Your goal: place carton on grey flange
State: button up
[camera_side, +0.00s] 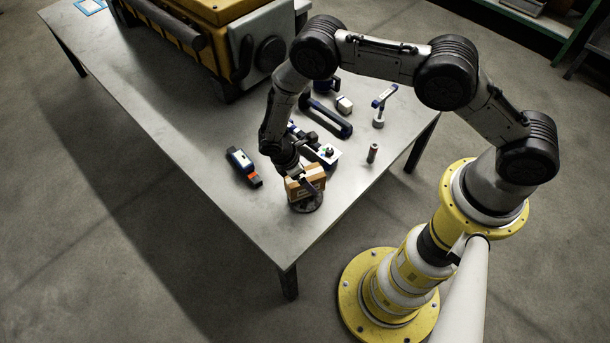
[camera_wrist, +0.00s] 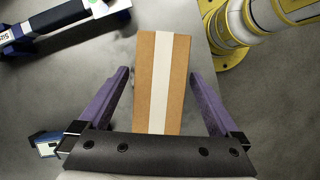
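The carton (camera_side: 296,190) is a small brown box with a pale tape stripe. In the side view it appears to rest on the round dark grey flange (camera_side: 309,207) near the table's front corner. In the wrist view the carton (camera_wrist: 176,85) lies between the two fingers of my gripper (camera_wrist: 159,73). The fingers are spread, with a visible gap on the left and a narrower one at the right tip. My gripper (camera_side: 304,181) is low over the carton, one finger in front of it. The flange is mostly hidden under the carton.
A blue device with an orange end (camera_side: 243,166) lies to the left. A small red cylinder (camera_side: 373,153) stands to the right. Blue-handled tools (camera_side: 326,116) lie behind, and a large yellow engine (camera_side: 190,40) is at the back. The table's left side is clear.

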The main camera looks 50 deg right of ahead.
jog(key=v, duration=1.2)
jog(key=s+d+r+m+t+y, duration=0.1)
jog(key=s+d+r+m, duration=0.2)
jog(key=r, duration=1)
jog(key=s+d+r+m+t+y, duration=0.1)
jog(key=d+r+m+t, duration=0.2)
jog(key=r, duration=1)
jog(key=s+d+r+m+t, duration=0.1)
jog(key=s+d+r+m, duration=0.1)
jog(key=s, duration=0.4)
jog(key=s+d+r+m+t+y, duration=0.1)
jog(key=s+d+r+m, duration=0.1)
jog(key=s, duration=0.5)
jog(key=s+d+r+m+t+y, duration=0.1)
jog(key=s+d+r+m, duration=0.2)
jog(key=s+r, duration=0.2)
jog(key=shift+s+r+m, duration=0.3)
jog(key=shift+s+r, duration=0.05)
jog(key=shift+s, duration=0.75)
